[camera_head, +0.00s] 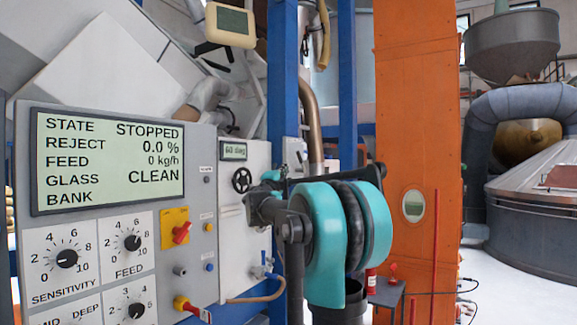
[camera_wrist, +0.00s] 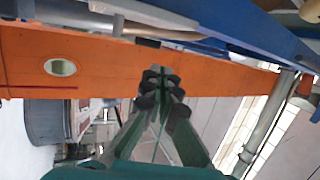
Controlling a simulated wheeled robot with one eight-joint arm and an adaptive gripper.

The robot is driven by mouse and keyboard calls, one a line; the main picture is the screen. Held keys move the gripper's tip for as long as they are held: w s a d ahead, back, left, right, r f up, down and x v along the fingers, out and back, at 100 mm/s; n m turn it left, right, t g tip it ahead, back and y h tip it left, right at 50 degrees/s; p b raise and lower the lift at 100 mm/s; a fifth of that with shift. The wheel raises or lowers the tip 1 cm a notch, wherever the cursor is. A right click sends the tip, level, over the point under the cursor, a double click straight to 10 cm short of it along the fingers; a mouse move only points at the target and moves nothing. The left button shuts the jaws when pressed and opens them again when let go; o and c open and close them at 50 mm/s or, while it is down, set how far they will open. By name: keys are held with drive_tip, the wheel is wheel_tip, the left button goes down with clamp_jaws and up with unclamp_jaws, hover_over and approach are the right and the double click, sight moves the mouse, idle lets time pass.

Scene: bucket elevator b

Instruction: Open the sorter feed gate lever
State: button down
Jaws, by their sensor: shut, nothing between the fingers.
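My gripper (camera_wrist: 160,88) is in the middle of the wrist view, with its dark fingertips together and nothing between them. In the head view my teal and dark arm is in front of the right edge of the sorter panel, and I cannot make out the fingertips there. A red and yellow handle (camera_head: 186,306) is low on the panel's right side. A red knob on a yellow plate (camera_head: 180,233) is above it. A black handwheel (camera_head: 242,180) is on the pale cabinet behind. I cannot tell which part is the feed gate lever; my arm hides some of the cabinet.
The panel screen (camera_head: 110,160) reads STOPPED, feed 0 kg/h and CLEAN. Blue posts (camera_head: 282,70) and an orange column (camera_head: 415,100) stand behind my arm. The orange column also crosses the wrist view (camera_wrist: 100,70). A small dark table (camera_head: 386,290) is near the column's foot.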

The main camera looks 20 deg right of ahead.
sight(297, 152)
drive_tip(key=x, duration=1.2)
drive_tip(key=shift+w+d, duration=0.15)
drive_tip(key=shift+w, duration=0.1)
drive_tip(key=shift+r, duration=0.15)
drive_tip(key=shift+w+d+r+g, duration=0.1)
drive_tip(key=shift+d+r+g, duration=0.1)
drive_tip(key=shift+g, duration=0.1)
